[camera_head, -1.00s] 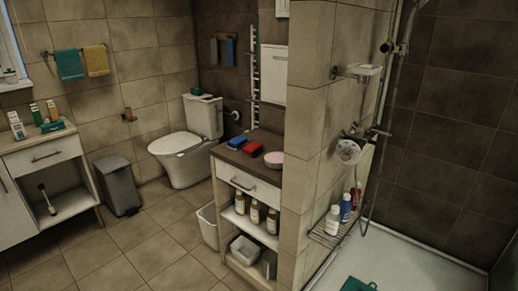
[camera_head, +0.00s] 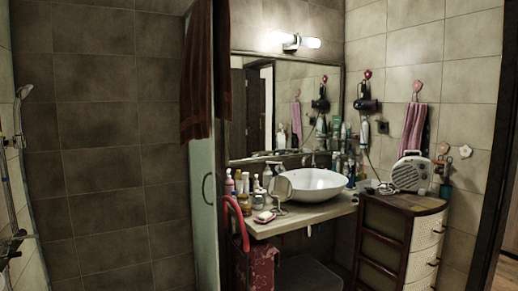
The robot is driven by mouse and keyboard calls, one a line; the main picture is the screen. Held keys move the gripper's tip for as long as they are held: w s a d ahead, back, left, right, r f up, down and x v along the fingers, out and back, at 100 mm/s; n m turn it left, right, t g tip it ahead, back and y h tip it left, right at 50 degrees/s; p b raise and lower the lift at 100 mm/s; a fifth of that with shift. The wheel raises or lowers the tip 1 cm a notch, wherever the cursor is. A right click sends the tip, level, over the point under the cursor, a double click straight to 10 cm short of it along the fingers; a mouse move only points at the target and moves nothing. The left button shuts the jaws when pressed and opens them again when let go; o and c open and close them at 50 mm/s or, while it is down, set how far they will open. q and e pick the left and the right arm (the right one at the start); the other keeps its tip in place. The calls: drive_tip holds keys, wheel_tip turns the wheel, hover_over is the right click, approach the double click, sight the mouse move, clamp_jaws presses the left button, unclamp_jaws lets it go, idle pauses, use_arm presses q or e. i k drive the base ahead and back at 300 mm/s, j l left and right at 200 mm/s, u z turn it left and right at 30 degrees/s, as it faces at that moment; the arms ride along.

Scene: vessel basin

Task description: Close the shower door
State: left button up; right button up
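The shower door (camera_head: 205,215) is a narrow, pale glass panel seen nearly edge-on, left of the middle of the head view. A dark curved handle (camera_head: 207,189) sits on it at mid height. Dark reddish-brown towels (camera_head: 197,85) hang over its top and hide the upper part. The tiled shower space (camera_head: 110,150) lies to its left. How far the door stands open cannot be told from this angle. Neither of my grippers shows in the view.
A counter with a white basin (camera_head: 316,184) and several bottles stands right of the door. A wooden drawer cabinet (camera_head: 385,240) carries a radio (camera_head: 410,173) further right. A shower fixture (camera_head: 20,140) is at the far left. The floor is mostly out of view.

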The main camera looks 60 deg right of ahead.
sight(201, 180)
drive_tip(key=k+l+z, duration=0.1)
drive_tip(key=z, duration=1.35)
drive_tip(key=u, duration=0.25)
drive_tip(key=i+l+u, duration=0.3)
drive_tip(key=l+u, duration=0.3)
drive_tip(key=i+l+u, duration=0.1)
drive_tip(key=l+u, duration=0.2)
drive_tip(key=l, duration=0.25)
drive_tip(key=i+l+u, duration=0.1)
drive_tip(key=l+u, duration=0.2)
drive_tip(key=l, duration=0.15)
